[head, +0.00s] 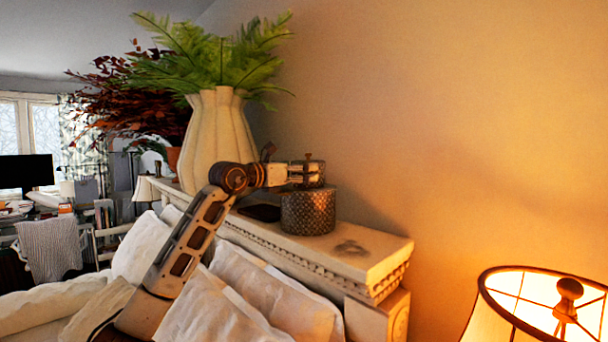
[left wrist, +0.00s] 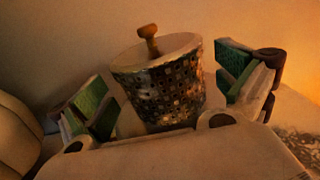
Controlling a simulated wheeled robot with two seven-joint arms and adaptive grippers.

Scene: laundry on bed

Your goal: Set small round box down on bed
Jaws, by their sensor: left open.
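The small round box (head: 308,214) is a dark, patterned cylinder standing upright on the carved pale ledge behind the bed. My left gripper (head: 306,172) is at the box's top in the head view. In the left wrist view the box (left wrist: 165,88) shows a knob on top and sits between the two green-padded fingers of my left gripper (left wrist: 172,88). The fingers are open, with gaps on both sides of the box. The bed shows as white pillows and bedding (head: 240,310) below the ledge. My right gripper is not in view.
A large ribbed vase (head: 218,135) with ferns stands left of the box on the ledge (head: 375,250). A flat dark item (head: 260,212) lies beside the box. A lit lamp (head: 540,310) is at the lower right. A plain wall rises behind.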

